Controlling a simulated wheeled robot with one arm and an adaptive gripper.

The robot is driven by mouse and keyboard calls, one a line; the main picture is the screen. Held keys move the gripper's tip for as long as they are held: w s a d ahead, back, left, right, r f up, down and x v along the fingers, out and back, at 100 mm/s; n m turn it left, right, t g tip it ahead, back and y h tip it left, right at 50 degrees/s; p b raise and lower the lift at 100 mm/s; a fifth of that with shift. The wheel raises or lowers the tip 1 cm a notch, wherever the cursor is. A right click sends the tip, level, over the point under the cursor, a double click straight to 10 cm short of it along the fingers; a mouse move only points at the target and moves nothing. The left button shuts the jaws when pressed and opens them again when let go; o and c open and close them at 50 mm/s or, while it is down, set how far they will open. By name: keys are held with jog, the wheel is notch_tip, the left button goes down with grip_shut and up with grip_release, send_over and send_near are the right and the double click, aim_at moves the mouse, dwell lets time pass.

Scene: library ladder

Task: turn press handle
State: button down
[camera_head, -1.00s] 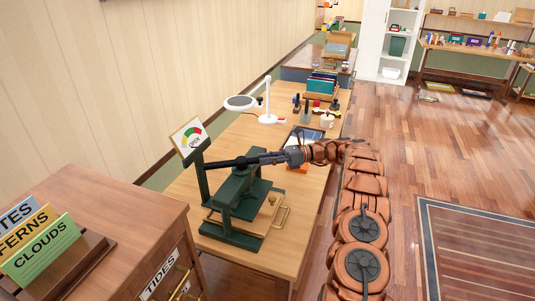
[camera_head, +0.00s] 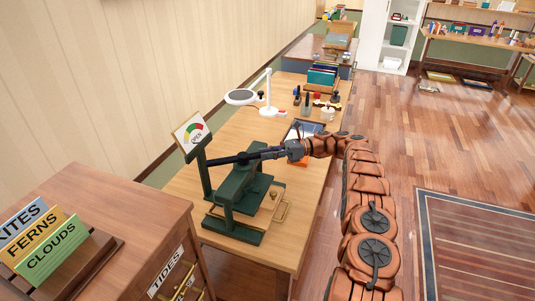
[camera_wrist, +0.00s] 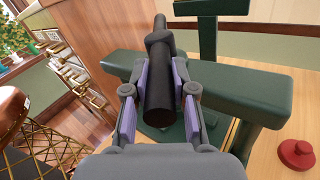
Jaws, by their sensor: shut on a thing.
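The green press (camera_head: 240,196) stands on the wooden table, with a dial sign (camera_head: 192,133) reading "OPEN" on a post at its left. Its dark press handle (camera_head: 240,158) runs roughly level above the green frame. My gripper (camera_head: 284,152) is at the handle's right end. In the wrist view my gripper (camera_wrist: 160,98) has its purple-padded fingers on both sides of the black handle (camera_wrist: 160,75), whose round end faces the camera. The green press beam (camera_wrist: 245,88) lies beneath it. A red knob-like object (camera_wrist: 296,154) sits on the table at right.
A brown cabinet (camera_head: 120,225) with labelled cards (camera_head: 50,245) stands at front left. A magnifier lamp (camera_head: 241,97), a mug (camera_head: 327,113) and a book holder (camera_head: 322,77) are farther back on the table (camera_head: 225,138). Open floor (camera_head: 430,140) lies to the right.

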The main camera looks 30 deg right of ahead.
jog(key=c, duration=0.9)
grip_release()
jog(key=shift+c, duration=0.2)
notch_tip(320, 180, up, 10)
jog(key=shift+r, duration=0.1)
